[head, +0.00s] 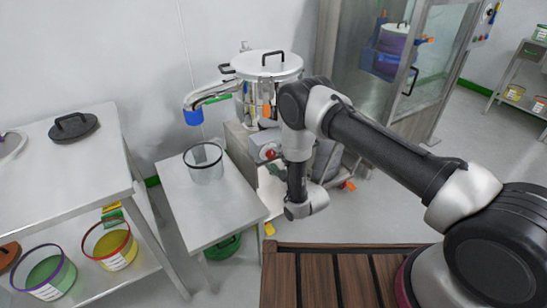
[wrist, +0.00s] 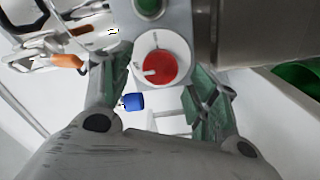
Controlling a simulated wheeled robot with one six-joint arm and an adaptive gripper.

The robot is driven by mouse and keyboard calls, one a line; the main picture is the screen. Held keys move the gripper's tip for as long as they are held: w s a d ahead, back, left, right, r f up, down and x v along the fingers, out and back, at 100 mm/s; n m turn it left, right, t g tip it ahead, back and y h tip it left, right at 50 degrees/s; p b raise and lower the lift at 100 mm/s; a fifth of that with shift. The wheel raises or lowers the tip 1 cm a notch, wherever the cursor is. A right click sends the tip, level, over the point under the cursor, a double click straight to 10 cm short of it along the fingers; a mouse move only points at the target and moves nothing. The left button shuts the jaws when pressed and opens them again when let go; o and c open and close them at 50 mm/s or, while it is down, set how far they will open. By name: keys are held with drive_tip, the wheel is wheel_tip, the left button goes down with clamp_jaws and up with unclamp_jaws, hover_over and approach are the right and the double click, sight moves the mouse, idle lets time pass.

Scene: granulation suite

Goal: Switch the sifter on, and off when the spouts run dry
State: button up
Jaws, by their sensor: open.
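The sifter (head: 268,72) is a steel drum with a lidded top, standing on a grey base behind my arm. Its spout (head: 210,93) reaches left and ends in a blue sleeve above a clear dark-rimmed tub (head: 205,170) on a small steel table. In the wrist view, a red round control (wrist: 161,68) in a white ring sits on a grey panel, with a green button (wrist: 149,8) beyond it. My gripper (wrist: 161,82) is open, its fingers either side of the red control; contact cannot be told. No flow from the spout can be made out.
A steel bench (head: 60,165) at left carries a dark lid (head: 73,127); tubs (head: 110,246) stand on its lower shelf. A green bin (head: 223,248) is below the small table. A glass-doored cabinet (head: 400,60) stands behind right. A slatted wooden surface (head: 335,285) is in front.

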drive_tip(key=shift+x, duration=1.25)
drive_tip(key=shift+c, duration=0.2)
drive_tip(key=c, duration=1)
